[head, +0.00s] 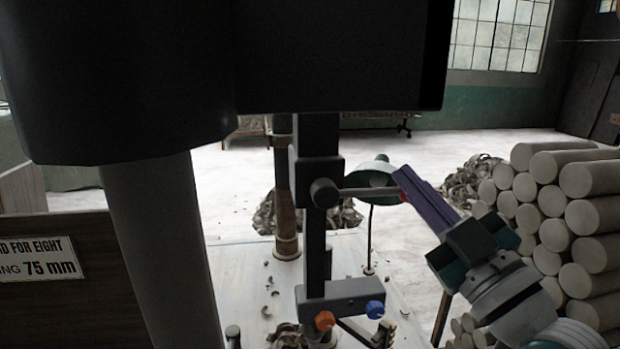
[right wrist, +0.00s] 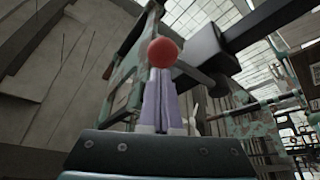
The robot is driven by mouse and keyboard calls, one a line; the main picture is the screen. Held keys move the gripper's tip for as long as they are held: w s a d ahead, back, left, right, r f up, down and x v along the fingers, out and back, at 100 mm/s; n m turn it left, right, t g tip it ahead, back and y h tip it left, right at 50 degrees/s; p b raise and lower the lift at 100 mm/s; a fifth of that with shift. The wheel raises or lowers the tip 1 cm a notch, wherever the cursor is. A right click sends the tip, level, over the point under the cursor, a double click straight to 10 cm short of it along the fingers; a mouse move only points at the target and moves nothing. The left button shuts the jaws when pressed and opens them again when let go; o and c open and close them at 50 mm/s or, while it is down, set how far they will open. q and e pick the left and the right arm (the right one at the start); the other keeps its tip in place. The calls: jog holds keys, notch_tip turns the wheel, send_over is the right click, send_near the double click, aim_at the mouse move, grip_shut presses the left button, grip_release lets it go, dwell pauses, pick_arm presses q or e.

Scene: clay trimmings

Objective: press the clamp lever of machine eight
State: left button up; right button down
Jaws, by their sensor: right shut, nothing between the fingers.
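The clamp lever (head: 365,191) is a thin grey rod. It runs nearly level to the right from a round pivot on a dark upright post. My right gripper (head: 402,176), with purple fingers, is shut and empty, its tips at the rod's free end. In the right wrist view a red ball knob (right wrist: 164,52) sits just beyond the shut fingertips (right wrist: 160,75). I cannot tell whether they touch it. In the head view the fingers largely hide that end. My left gripper is not in view.
A sign (head: 42,260) at the left reads "FOR EIGHT" and "75 mm". An orange knob (head: 325,320) and a blue knob (head: 375,309) sit low on the post. Clay rolls (head: 590,220) are stacked at the right. A green lamp (head: 372,178) stands behind the lever.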

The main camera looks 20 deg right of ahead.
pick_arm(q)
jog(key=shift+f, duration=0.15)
pick_arm(e)
jog(key=shift+f, duration=0.2)
pick_arm(q)
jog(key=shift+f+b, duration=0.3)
jog(key=shift+b, duration=0.2)
pick_arm(e)
jog(key=shift+d+f+m, duration=0.1)
jog(key=shift+f+m, duration=0.1)
jog(key=shift+m, duration=0.3)
